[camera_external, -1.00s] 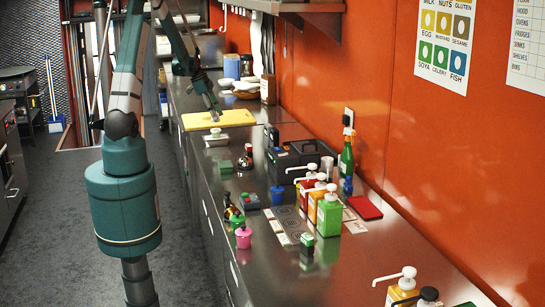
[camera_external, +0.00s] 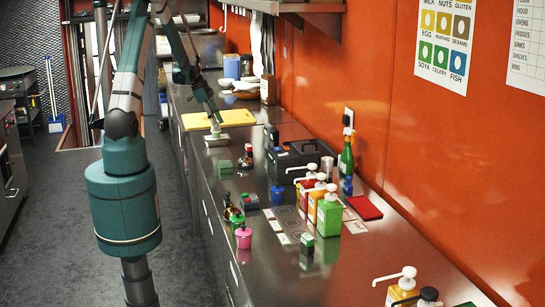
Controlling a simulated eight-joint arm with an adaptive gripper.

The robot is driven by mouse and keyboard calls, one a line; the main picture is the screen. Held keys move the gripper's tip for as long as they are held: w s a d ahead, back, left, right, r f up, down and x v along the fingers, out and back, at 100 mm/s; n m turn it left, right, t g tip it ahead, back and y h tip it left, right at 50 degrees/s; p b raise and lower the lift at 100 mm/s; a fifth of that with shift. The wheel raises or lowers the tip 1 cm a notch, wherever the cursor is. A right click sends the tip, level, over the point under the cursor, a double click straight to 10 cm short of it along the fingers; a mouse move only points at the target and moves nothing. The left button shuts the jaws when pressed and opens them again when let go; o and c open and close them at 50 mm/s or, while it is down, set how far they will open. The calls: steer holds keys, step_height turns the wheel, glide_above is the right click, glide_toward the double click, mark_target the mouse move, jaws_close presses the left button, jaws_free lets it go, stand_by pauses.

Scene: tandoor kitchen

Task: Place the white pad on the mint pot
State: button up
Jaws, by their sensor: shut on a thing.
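The white pad (camera_external: 218,141) appears as a pale, flat piece with a small upright grip on top, on the counter just in front of the yellow board. My gripper (camera_external: 216,126) reaches down from behind and is shut on its upright grip. The pad still appears to rest on the counter; a small gap under it cannot be told. A small green pot (camera_external: 237,221) stands nearer the camera, just behind a pink pot (camera_external: 243,238). It is the likeliest mint pot, but its shade is hard to judge. My gripper is well behind these pots.
The yellow board (camera_external: 236,117) lies behind the pad. A green block (camera_external: 225,167), a red-and-dark bottle (camera_external: 247,158) and a dark toolbox (camera_external: 300,158) stand nearer. Pump bottles (camera_external: 329,214) crowd the right. The counter's left edge is close to the pots.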

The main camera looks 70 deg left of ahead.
steer(key=shift+f, duration=0.1)
steer(key=o, duration=0.9)
steer(key=p+v, duration=0.4)
steer(key=v, duration=0.8)
stand_by(0.4)
